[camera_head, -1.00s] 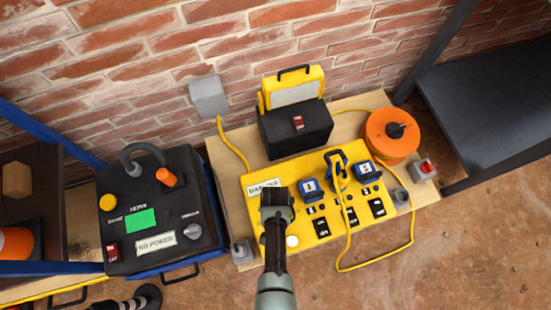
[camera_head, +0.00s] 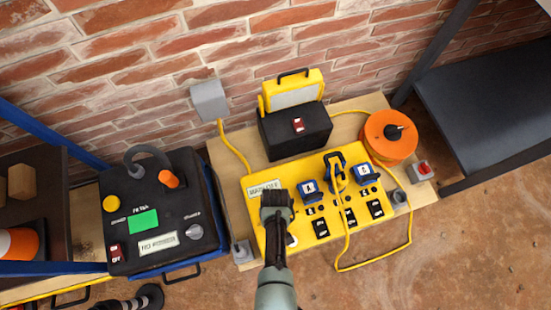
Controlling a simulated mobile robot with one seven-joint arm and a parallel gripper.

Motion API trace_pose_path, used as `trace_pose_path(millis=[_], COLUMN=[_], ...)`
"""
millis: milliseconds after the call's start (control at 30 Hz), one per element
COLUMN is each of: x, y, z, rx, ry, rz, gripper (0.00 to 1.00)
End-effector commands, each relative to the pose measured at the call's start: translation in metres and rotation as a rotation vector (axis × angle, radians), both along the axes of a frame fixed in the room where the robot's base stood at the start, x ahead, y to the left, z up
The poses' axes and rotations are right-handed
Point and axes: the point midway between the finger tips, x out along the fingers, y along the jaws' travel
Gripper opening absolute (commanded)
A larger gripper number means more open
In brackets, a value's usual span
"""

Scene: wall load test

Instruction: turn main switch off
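The yellow power panel (camera_head: 262,165) lies on a wooden board on the floor. A white label (camera_head: 265,189) at its upper left has small blurred text that seems to begin with "MAIN". My gripper (camera_head: 277,207) is over the left part of the panel, just below this label, and is seen from behind and above. It hides the panel spot under it, so the main switch is not visible there. I cannot tell whether the fingers touch anything. A small white round part (camera_head: 292,240) shows beside my gripper.
Blue sockets (camera_head: 308,190) with black switches below them fill the panel's right side, with a yellow cable looping over it. A black tester (camera_head: 160,220) stands left. A black-and-yellow case (camera_head: 296,128), orange reel (camera_head: 390,135) and grey wall box (camera_head: 209,100) surround the panel.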

Motion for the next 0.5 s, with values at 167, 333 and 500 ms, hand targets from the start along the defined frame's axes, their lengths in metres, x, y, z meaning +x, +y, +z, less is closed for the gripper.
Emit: trace_pose_path(millis=[167,333,500], x=[0.0001,0.0001,0.0001], y=[-0.0001,-0.0001,-0.0001], z=[0.0001,0.0000,0.0000], rx=[0.000,0.000,-0.001], ry=[0.000,0.000,0.000], rz=[0.025,0.030,0.031], gripper=[0.14,0.14,0.14])
